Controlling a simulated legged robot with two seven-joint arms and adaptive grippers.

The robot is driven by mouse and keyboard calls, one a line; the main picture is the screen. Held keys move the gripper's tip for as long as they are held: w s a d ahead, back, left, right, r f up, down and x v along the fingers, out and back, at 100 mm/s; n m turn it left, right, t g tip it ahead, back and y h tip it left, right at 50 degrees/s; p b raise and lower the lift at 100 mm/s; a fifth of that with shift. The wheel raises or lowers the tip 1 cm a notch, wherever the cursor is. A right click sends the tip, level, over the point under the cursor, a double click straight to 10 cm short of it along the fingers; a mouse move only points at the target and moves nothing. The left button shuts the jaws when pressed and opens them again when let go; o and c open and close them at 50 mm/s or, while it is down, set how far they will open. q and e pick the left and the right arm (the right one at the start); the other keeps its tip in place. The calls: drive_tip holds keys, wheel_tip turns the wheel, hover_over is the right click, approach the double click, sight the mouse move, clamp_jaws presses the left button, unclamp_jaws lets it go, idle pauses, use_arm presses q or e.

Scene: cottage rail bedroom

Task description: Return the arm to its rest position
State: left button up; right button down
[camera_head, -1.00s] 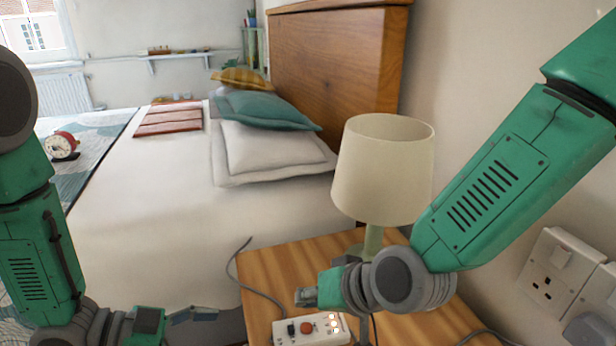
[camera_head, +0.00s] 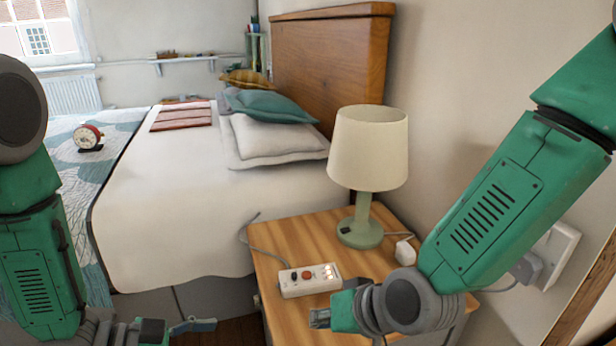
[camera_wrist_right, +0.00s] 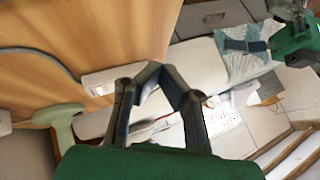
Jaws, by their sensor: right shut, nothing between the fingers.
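My right arm comes in from the right in the head view. Its gripper (camera_head: 322,318) is over the front of the wooden bedside table (camera_head: 290,240), just below the white power strip in the picture. In the right wrist view the right gripper's fingers (camera_wrist_right: 158,72) meet at the tips with nothing between them. My left gripper (camera_head: 205,326) is low at the left of the head view, beside the bed and away from the table. It is seen side-on, and its opening is unclear.
A lamp (camera_head: 368,150) stands at the back of the table. The power strip (camera_head: 309,280) and a white plug (camera_head: 405,251) lie on it, with cables around. A wall socket (camera_head: 560,252) is at the right.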

use_arm(q)
drive_tip(key=s+a+f+n+g+y+p, duration=0.1)
drive_tip(key=s+a+f+n+y+p, duration=0.1)
drive_tip(key=s, duration=0.4)
drive_tip(key=s+a+f+n+g+y+p, duration=0.1)
drive_tip(key=s+a+f+n+y+p, duration=0.1)
drive_tip(key=s+a+n+y, duration=0.3)
drive_tip(key=s+a+f+n+g+y+p, duration=0.1)
drive_tip(key=s+a+n+y+p, duration=0.3)
drive_tip(key=s, duration=0.5)
drive_tip(key=shift+a+f+n+y+p, duration=0.15)
drive_tip(key=shift+f+n+y+p, duration=0.3)
drive_tip(key=shift+n, duration=0.65)
use_arm(e)
drive_tip(key=s+d+f+g+h, duration=0.2)
drive_tip(key=s+d+f, duration=0.3)
drive_tip(key=s+d, duration=0.6)
drive_tip(key=s+d+f+g+h, duration=0.2)
drive_tip(key=s+d+f+h, duration=0.2)
drive_tip(key=s+d, duration=0.7)
drive_tip(key=d+f, duration=0.1)
drive_tip(key=d, duration=0.3)
drive_tip(key=shift+s+f+m+h, duration=0.25)
drive_tip(key=shift+f+m+h, duration=0.15)
